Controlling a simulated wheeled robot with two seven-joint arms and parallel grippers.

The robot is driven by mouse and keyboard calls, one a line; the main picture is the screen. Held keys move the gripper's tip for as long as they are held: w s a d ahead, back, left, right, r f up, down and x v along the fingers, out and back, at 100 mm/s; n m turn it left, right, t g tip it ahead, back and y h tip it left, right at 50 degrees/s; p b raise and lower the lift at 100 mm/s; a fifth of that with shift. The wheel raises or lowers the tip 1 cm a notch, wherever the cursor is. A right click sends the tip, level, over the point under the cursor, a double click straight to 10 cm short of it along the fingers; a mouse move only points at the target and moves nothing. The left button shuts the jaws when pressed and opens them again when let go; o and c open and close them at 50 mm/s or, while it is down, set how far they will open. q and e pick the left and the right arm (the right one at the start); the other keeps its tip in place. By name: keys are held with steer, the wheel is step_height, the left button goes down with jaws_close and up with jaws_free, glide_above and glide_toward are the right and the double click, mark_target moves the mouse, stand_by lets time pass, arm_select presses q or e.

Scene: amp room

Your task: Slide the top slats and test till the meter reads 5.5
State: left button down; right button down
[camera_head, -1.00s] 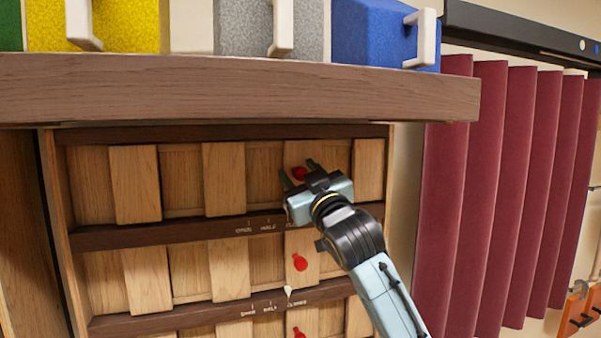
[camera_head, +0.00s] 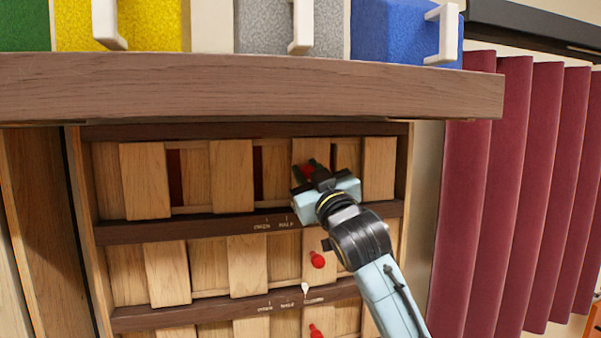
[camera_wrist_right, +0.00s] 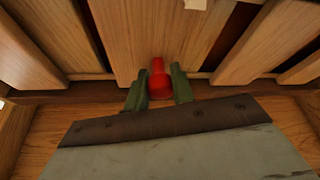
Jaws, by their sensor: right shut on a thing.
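The top row of wooden slats (camera_head: 231,176) sits in a cabinet under a thick wooden shelf. Narrow dark red gaps (camera_head: 175,178) show beside its front slats. My right gripper (camera_head: 306,173) is shut on the red knob (camera_wrist_right: 158,80) of the top row, with a green finger on each side of it in the right wrist view. The rail below (camera_head: 180,228) carries small scale marks and words; my gripper and arm hide their right end and any pointer there. No meter is in view. My left gripper is not in view.
Lower slat rows have their own red knobs (camera_head: 317,260); the second row shows no gaps, and its white pointer (camera_head: 305,289) is at the scale's right. The wooden shelf (camera_head: 250,85) overhangs above, bearing coloured blocks with white handles. Dark red pleated panels (camera_head: 500,190) stand at right.

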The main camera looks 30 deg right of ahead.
steer(key=shift+w+a, duration=0.2)
steer(key=shift+a, duration=0.35)
steer(key=shift+d, duration=0.15)
steer(key=c, duration=1.3)
jaws_free()
steer(key=shift+s+d, duration=0.15)
steer(key=shift+d, duration=0.15)
steer(key=shift+c, duration=0.2)
steer(key=shift+o, duration=0.8)
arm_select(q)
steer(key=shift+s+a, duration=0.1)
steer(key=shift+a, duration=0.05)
arm_select(e)
steer(key=shift+a, duration=0.2)
